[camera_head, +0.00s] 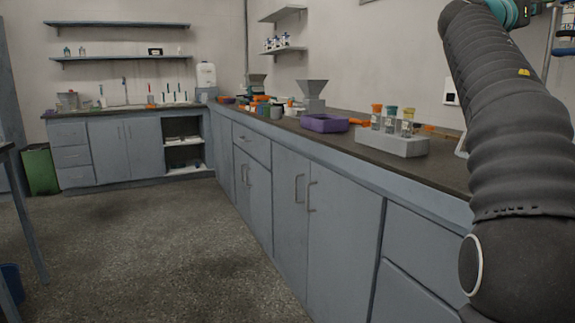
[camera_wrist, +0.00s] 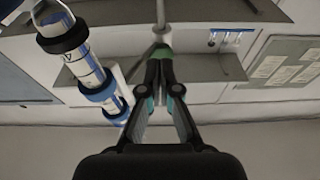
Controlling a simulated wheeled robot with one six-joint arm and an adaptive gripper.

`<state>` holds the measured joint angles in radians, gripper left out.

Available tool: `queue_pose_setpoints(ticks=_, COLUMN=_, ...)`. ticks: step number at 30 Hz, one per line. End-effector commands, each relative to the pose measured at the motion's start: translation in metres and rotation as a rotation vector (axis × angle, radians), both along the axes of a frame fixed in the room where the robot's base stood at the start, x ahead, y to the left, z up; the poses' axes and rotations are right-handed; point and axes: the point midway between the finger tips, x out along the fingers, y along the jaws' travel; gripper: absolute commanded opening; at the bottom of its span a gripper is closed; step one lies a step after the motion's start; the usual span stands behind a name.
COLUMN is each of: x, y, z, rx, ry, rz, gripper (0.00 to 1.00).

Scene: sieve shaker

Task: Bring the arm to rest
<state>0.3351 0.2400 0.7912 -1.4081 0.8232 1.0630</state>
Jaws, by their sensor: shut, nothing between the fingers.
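My arm rises along the right side of the head view, bent near the top edge, where a teal and black part shows. My gripper (camera_wrist: 160,55) is in the wrist view, its two black fingers with teal parts brought together at the tips. It is shut and I see nothing held in it. The fingertips are not clearly visible in the head view. The wrist view appears to look across the room, with a wall and a ceiling-like surface.
A long dark-topped counter (camera_head: 455,172) runs beside me, with a grey block of tubes (camera_head: 392,144), a purple tray (camera_head: 324,123) and a grey hopper (camera_head: 312,97). A blue-banded clear cylinder (camera_wrist: 92,72) is left of my fingers. Open floor (camera_head: 140,250) lies left.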

Motion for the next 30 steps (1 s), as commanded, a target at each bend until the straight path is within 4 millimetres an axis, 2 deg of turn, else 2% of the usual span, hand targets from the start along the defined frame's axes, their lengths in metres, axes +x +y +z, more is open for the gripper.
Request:
queue_pose_setpoints(ticks=7, x=0.000, y=0.005, z=-0.005, rx=0.019, ry=0.022, rz=0.014, gripper=0.00)
queue_pose_setpoints(ticks=11, x=0.000, y=0.023, z=-0.029, rx=0.086, ry=0.105, rz=0.068, gripper=0.00)
queue_pose_setpoints(ticks=16, x=-0.008, y=0.065, z=-0.091, rx=0.218, ry=0.288, rz=0.186, gripper=0.00)
queue_pose_setpoints(ticks=20, x=-0.025, y=0.103, z=-0.146, rx=0.314, ry=0.430, rz=0.284, gripper=0.00)
queue_pose_setpoints(ticks=26, x=-0.066, y=0.166, z=-0.239, rx=0.448, ry=0.645, rz=0.450, gripper=0.00)
queue_pose_setpoints(ticks=30, x=-0.106, y=0.212, z=-0.308, rx=0.532, ry=0.788, rz=0.574, gripper=0.00)
